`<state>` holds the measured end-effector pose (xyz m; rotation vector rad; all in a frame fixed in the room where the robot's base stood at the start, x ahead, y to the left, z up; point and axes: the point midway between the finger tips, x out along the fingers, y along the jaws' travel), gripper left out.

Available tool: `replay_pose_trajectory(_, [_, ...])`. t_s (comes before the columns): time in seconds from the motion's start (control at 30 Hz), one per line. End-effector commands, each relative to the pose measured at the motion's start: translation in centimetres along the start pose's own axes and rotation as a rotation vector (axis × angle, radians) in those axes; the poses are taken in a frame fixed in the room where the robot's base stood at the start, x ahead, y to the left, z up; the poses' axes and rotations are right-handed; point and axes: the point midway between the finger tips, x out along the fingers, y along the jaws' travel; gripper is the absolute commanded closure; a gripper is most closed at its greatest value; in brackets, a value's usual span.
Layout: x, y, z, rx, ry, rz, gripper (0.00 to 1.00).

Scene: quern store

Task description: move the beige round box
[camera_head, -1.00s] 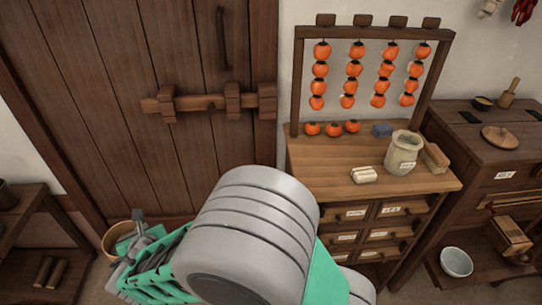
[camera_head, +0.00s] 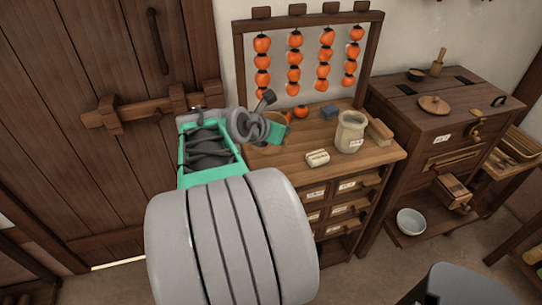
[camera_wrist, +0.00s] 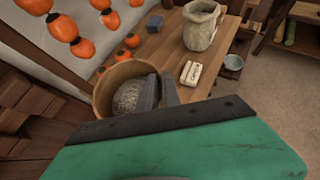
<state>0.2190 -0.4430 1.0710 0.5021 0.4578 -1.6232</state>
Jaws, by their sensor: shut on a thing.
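The beige round box (camera_wrist: 104,92) is an open, round, tan wooden tub in the wrist view. My gripper (camera_wrist: 152,92) is shut on its wall, with one grey finger inside the box and the other outside. In the head view my gripper (camera_head: 266,118) is at the left end of the drawer chest's wooden top (camera_head: 345,170). There the box (camera_head: 262,147) is mostly hidden behind my gripper. I cannot tell whether it touches the top.
On the top stand a beige jar (camera_head: 351,132), a white labelled block (camera_head: 317,158), a blue-grey block (camera_head: 329,112), a brown block (camera_head: 380,132) and persimmons (camera_head: 301,111). Strung persimmons (camera_head: 294,58) hang from a frame behind. The front right of the top is clear.

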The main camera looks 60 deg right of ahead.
Motion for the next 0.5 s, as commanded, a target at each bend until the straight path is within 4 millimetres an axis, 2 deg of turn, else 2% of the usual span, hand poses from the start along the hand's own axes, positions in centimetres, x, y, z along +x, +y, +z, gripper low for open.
replay_pose_trajectory(0.03, [0.4,-3.1,1.8,0.049,-0.002,-0.064,1.0])
replay_pose_trajectory(0.1, [0.7,-6.6,3.3,0.099,-0.001,-0.139,1.0])
replay_pose_trajectory(0.23, [0.7,-11.2,4.8,0.162,0.001,-0.233,1.0])
replay_pose_trajectory(0.3, [0.7,-12.4,5.2,0.179,0.001,-0.259,1.0])
replay_pose_trajectory(0.37, [0.7,-12.6,5.2,0.184,0.002,-0.269,1.0])
replay_pose_trajectory(0.43, [0.8,-11.6,4.8,0.182,0.004,-0.269,1.0])
replay_pose_trajectory(0.5, [1.0,-9.8,3.9,0.177,0.005,-0.266,1.0])
